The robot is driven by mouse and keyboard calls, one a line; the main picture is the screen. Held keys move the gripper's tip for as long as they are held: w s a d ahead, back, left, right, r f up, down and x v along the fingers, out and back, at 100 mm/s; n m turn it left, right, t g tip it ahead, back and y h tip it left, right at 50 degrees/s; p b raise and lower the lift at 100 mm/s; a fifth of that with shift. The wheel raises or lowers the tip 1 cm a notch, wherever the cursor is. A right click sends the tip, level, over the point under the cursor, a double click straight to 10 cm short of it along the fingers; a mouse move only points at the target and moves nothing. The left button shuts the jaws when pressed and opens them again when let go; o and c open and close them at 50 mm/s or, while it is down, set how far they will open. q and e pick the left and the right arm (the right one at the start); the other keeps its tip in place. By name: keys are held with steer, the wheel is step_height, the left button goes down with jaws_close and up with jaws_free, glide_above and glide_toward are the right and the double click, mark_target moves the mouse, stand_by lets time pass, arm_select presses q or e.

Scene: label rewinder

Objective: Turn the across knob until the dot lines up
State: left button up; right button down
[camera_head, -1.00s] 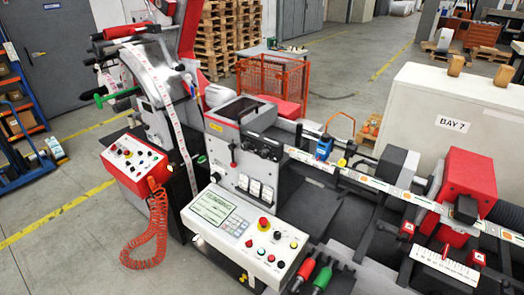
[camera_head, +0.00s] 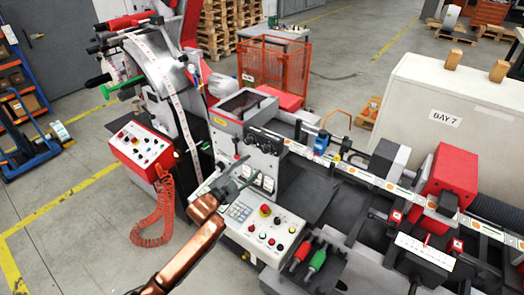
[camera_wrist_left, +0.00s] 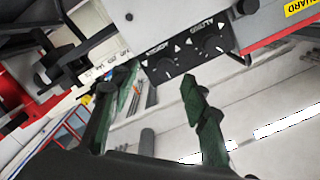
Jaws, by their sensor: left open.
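A dark panel with a row of small black knobs (camera_head: 266,141) is on the front of the grey machine head (camera_head: 240,108). In the left wrist view, two round knobs with pale marks show on this panel, one on the left (camera_wrist_left: 164,69) and one on the right (camera_wrist_left: 214,46). My right gripper is not in view.
A console with keypad and coloured buttons (camera_head: 262,228) lies below my left gripper. Red and green handles (camera_head: 316,261) stand to its right. A red button box (camera_head: 142,150) and coiled red hose (camera_head: 160,215) are at left. The label strip (camera_head: 360,172) runs right.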

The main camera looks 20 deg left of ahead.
mark_target(264, 151)
arm_select(q)
steer(key=w+d, duration=0.1)
steer(key=w, duration=0.1)
steer(key=w+d+r+p, duration=0.1)
steer(key=w, duration=0.2)
steer(key=w+d+r+p, duration=0.1)
steer(key=w, duration=0.2)
steer(key=shift+f, duration=0.1)
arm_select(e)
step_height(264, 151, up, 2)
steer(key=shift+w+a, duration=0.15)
arm_select(q)
steer(key=shift+c, duration=0.8)
jaws_close()
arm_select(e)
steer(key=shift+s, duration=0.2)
